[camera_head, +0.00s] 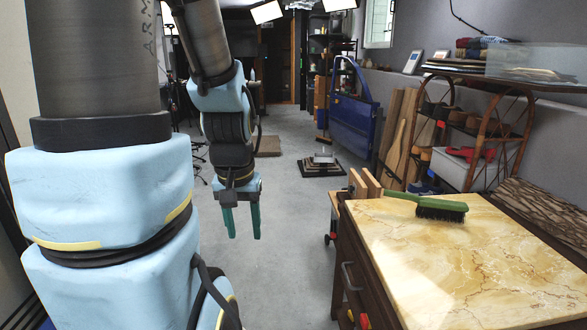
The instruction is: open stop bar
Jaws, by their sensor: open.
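The blue car door (354,122) stands upright at the back, right of the middle, near the right wall. It is far off and I cannot make out a stop bar on it. My gripper (242,236) hangs down left of the middle, with its two green fingers pointing at the floor. The fingers are apart with nothing between them. The gripper is well in front of the door and to its left, touching nothing.
A marble-topped cabinet (440,262) with a green brush (428,205) stands at the right front. A rattan shelf (491,130) and wooden boards (400,135) line the right wall. A low stacked platform (322,166) sits before the door. The middle floor (285,230) is clear.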

